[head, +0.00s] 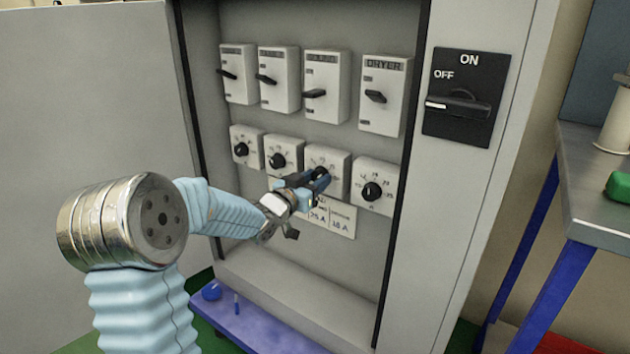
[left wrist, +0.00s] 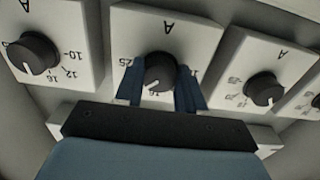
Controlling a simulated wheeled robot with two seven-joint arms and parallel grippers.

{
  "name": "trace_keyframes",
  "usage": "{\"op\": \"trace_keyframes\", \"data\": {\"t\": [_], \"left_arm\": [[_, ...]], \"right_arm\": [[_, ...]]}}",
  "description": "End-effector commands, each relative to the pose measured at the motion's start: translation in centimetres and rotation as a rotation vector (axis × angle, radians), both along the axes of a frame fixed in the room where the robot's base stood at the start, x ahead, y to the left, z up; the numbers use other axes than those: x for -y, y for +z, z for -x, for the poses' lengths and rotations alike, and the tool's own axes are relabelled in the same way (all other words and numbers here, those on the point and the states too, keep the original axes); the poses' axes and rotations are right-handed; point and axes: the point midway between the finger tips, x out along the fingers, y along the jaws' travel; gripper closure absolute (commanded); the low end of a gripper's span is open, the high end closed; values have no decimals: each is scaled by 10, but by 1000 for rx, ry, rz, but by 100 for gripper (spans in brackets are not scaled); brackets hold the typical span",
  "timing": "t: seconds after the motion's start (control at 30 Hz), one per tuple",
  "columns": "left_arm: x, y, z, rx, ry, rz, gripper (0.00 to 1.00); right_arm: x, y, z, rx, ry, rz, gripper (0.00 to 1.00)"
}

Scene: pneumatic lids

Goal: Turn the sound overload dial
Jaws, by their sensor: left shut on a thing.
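The sound overload dial is the third white dial box (head: 341,160) in the lower row, below the switch labelled SOUND (head: 325,80). My left gripper (head: 318,180) reaches it from the lower left, with its blue fingers around the black knob. In the left wrist view the dial box (left wrist: 165,32) appears upside down. Its black knob (left wrist: 159,72) sits between the two fingers, which are shut on it. The knob's white mark points toward the gripper, near a number that seems to read 16. The knob is partly hidden in the head view. My right gripper is not in view.
Other dials flank it, including the one under DRYER (head: 373,190). A row of lever switches (head: 386,95) is above. A label plate (head: 342,222) is partly behind my gripper. The cabinet has a black ON/OFF switch (head: 467,97). A metal table (head: 598,190) stands right.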

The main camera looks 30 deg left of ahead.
Motion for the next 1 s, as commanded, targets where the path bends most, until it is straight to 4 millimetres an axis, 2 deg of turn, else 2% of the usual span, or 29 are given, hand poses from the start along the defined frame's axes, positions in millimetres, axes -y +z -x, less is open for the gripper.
{"op": "trace_keyframes", "data": {"t": [0.17,0.37,0.7,1.0], "left_arm": [[-1,-3,0,1,1,-29,91],[-1,-5,0,12,0,-128,91],[-1,-6,0,34,0,-410,91],[-1,-4,0,49,0,-630,91]], "right_arm": [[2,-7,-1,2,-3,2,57],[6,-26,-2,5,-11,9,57],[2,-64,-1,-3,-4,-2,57],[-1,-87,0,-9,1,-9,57]]}}
